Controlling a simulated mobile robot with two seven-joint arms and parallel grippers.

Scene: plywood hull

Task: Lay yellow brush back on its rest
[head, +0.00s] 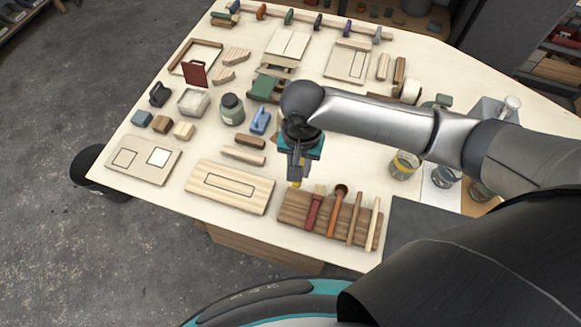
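My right gripper (296,177) reaches in from the right and points down near the left end of the brown wooden rest (286,216). A small yellow piece, seemingly part of the yellow brush (296,184), shows at its fingertips. The gripper appears shut on it; most of the brush is hidden by the fingers. On the rest lie a red-handled brush (313,212), an orange-brown tool (336,215) with a dark round head, and two plain wooden sticks (355,220). The left part of the rest is bare. My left gripper is not in view.
A pale board with an outlined rectangle (230,187) lies left of the rest. Two wooden bars (243,155), a blue-handled tool (260,120) and a jar (232,108) stand behind. Glass jars (404,165) are at right. The table's front edge is close to the rest.

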